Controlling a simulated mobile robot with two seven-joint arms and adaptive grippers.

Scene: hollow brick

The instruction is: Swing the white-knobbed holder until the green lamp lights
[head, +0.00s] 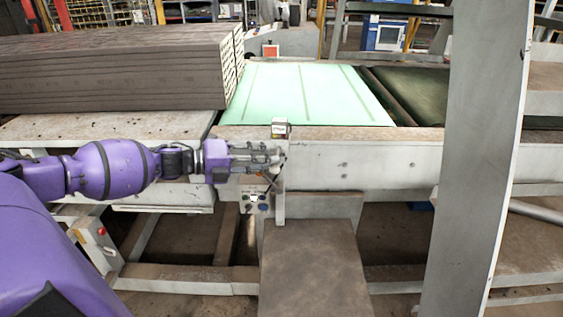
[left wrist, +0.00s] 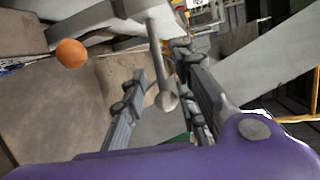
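The holder's grey rod (left wrist: 158,55) ends in a pale, whitish knob (left wrist: 166,100) in the left wrist view. My left gripper (left wrist: 161,62) is open, with one finger on each side of the rod and knob. A gap shows between the left finger and the rod; I cannot tell whether the right finger touches. In the head view my left gripper (head: 280,158) reaches to the pale post in front of the conveyor and hides most of the holder. A small control panel (head: 256,198) below it has several round buttons or lamps. I cannot make out a lit green lamp. My right gripper is out of view.
An orange ball-shaped knob (left wrist: 71,53) is left of my fingers in the left wrist view. A small box (head: 280,128) tops the post. A broad grey upright (head: 475,150) blocks the right side.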

